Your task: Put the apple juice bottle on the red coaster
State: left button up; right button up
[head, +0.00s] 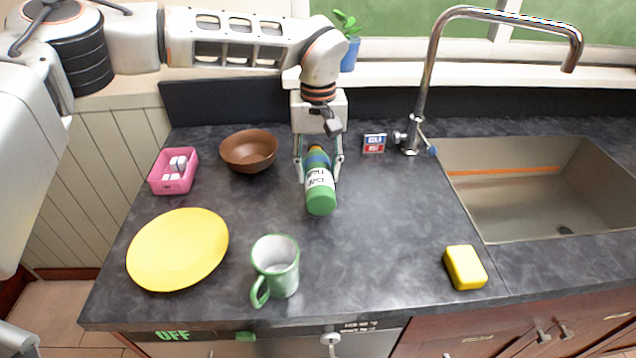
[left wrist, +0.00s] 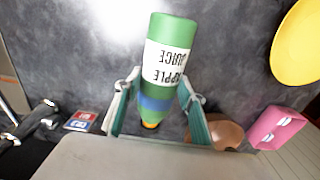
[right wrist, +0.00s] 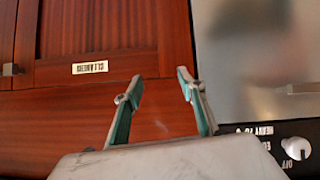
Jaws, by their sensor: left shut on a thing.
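The apple juice bottle (head: 320,195) is green with a white label and an orange cap. It also shows in the left wrist view (left wrist: 170,62). My left gripper (head: 318,178) is shut on it around the label and blue band, with one finger on each side. The bottle's green base points to the front of the counter and its cap to the back; its exact tilt and height above the counter are hard to tell. My right gripper (right wrist: 158,85) is open and empty, facing a wooden cabinet front. No red coaster shows in any view.
A brown bowl (head: 249,151), pink box (head: 173,185), yellow plate (head: 178,249) and green-rimmed mug (head: 276,266) are to the left. A small blue-and-red sign (head: 374,143), faucet (head: 423,95), sink (head: 545,190) and yellow sponge (head: 465,267) are to the right. The counter's middle (head: 385,225) is clear.

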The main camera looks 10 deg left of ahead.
pick_arm(q)
jog(key=shift+f, duration=2.05)
jog(key=o, duration=1.5)
jog(key=shift+f, duration=0.1)
